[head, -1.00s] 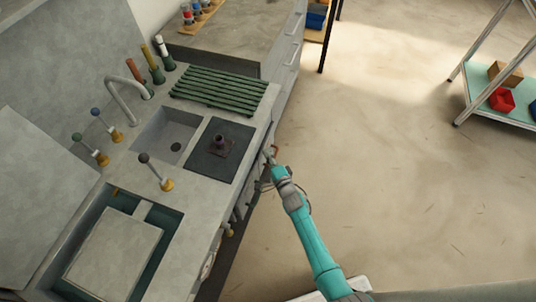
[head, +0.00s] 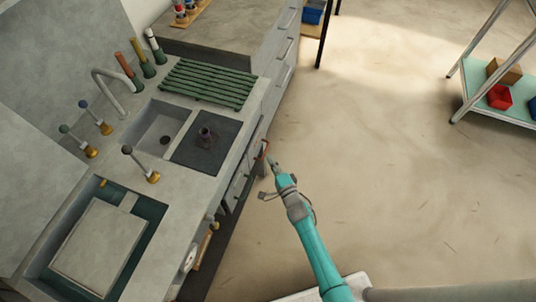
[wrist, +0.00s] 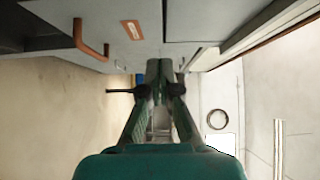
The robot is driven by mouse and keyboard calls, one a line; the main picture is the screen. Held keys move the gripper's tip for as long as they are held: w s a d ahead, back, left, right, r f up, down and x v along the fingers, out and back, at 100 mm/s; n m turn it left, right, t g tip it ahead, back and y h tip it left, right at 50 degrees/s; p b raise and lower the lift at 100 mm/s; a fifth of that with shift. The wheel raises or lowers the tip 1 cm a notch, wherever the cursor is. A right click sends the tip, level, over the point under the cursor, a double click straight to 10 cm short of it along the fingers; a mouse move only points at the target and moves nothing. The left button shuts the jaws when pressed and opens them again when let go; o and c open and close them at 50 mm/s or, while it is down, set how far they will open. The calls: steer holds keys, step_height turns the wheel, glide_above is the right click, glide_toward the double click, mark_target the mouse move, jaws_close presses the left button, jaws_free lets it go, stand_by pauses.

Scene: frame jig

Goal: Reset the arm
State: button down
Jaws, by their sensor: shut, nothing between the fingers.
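My gripper (head: 269,158) is at the end of my teal arm, just off the front of the sink counter, over the floor side. In the wrist view its two dark green fingers (wrist: 158,72) come together at the tips, with nothing visible between them. A copper-coloured handle (wrist: 91,40) on a grey cabinet front shows to the upper left of the fingers, apart from them. An orange label (wrist: 132,30) is on the same front.
The grey counter (head: 192,184) holds a sink (head: 158,127), a dark plate (head: 188,150) with a small dark fixture, a green slatted rack (head: 210,84) and upright knobbed levers. A shelf cart (head: 478,95) stands at the far right. The floor (head: 390,170) between is clear.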

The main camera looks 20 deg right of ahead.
steer(key=shift+s+d, duration=0.2)
steer(key=shift+s, duration=1.15)
steer(key=shift+s+d, duration=0.2)
steer(key=shift+s, duration=1.15)
steer(key=shift+s, duration=0.1)
steer(key=s+d+r+n+g+h, duration=0.1)
steer(key=s+r+n, duration=0.25)
steer(key=s, duration=0.85)
steer(key=s+r+n+h, duration=0.1)
steer(key=s+r+n, duration=0.25)
steer(key=s, duration=0.75)
steer(key=s+d+r+n+g, duration=0.1)
steer(key=s+r+n+g, duration=0.1)
steer(key=s+r+n, duration=0.7)
steer(key=shift+s+d+r+h, duration=0.25)
steer(key=shift+s+r+h, duration=0.15)
steer(key=shift+s+r, duration=3.65)
steer(key=shift+w+r, duration=0.7)
